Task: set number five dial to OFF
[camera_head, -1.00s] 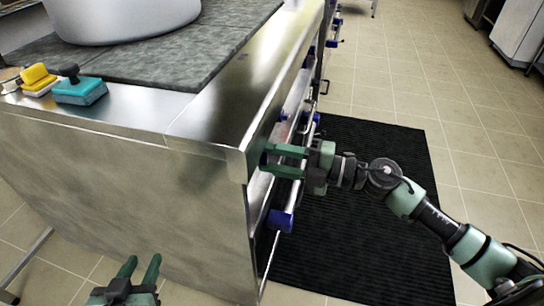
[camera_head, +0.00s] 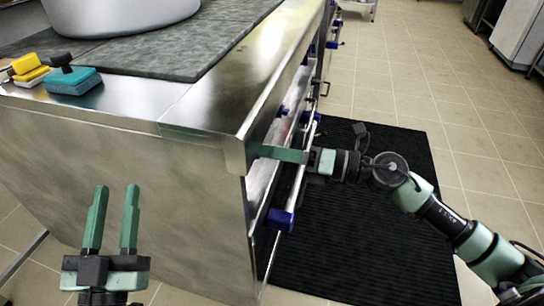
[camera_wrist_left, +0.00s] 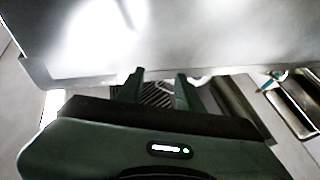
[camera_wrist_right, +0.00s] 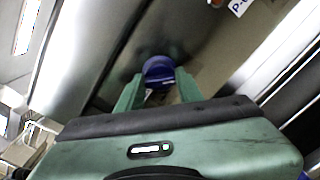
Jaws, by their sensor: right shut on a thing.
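A row of blue dials runs along the front of the steel cooker; the nearest blue dial (camera_head: 281,220) stands out below my right gripper. No readable number shows which is number five. My right gripper (camera_head: 268,152) reaches in from the right to the cooker front. In the right wrist view its fingers (camera_wrist_right: 156,88) are on either side of a blue dial (camera_wrist_right: 158,70), shut on it. The dial's marking cannot be read. My left gripper (camera_head: 116,190) is open and empty, fingers up, before the cooker's side panel; it also shows in the left wrist view (camera_wrist_left: 160,76).
A yellow sponge (camera_head: 28,66) and a teal scrubber (camera_head: 73,81) with a dark handle lie on the cooker top. A large pot (camera_head: 120,12) stands behind them. A rail (camera_head: 302,165) runs along the cooker front. A black mat (camera_head: 385,240) covers the floor beside it.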

